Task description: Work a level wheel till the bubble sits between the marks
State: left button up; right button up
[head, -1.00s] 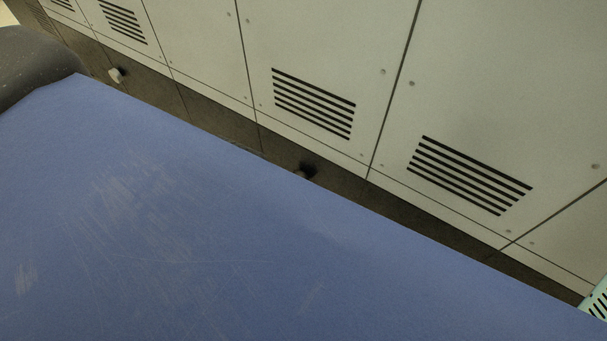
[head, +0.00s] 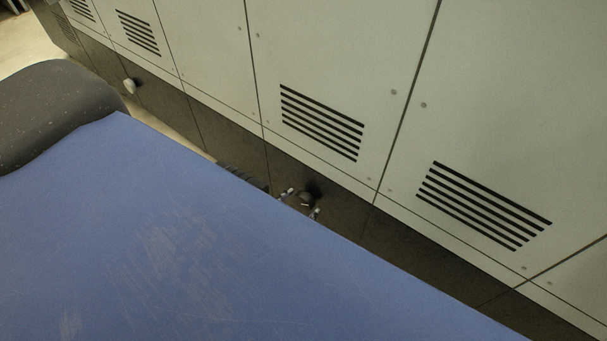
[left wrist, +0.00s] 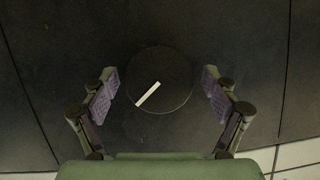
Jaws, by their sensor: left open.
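A dark round wheel (left wrist: 172,68) with a pale bar mark slanting across its face fills the middle of the left wrist view. In the head view the wheel (head: 307,197) is small, low on the dark plinth of the pale panelled wall. My left gripper (left wrist: 161,85) is open, with one purple-padded finger on each side of the wheel and a visible gap to it on both sides. Its fingertips (head: 301,203) also show around the wheel in the head view. No bubble or marks for it show in either view. My right gripper is not in view.
A second, paler knob (head: 130,86) sits farther left along the plinth. The wall panels (head: 205,50) carry slotted vents (head: 322,122). My blue body covers the lower left of the head view and its edge hides part of the left arm. Pale floor shows at upper left.

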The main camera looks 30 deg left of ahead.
pick_arm(q)
jog(key=shift+w, duration=0.3)
jog(key=shift+c, duration=0.4)
jog(key=c, duration=1.1)
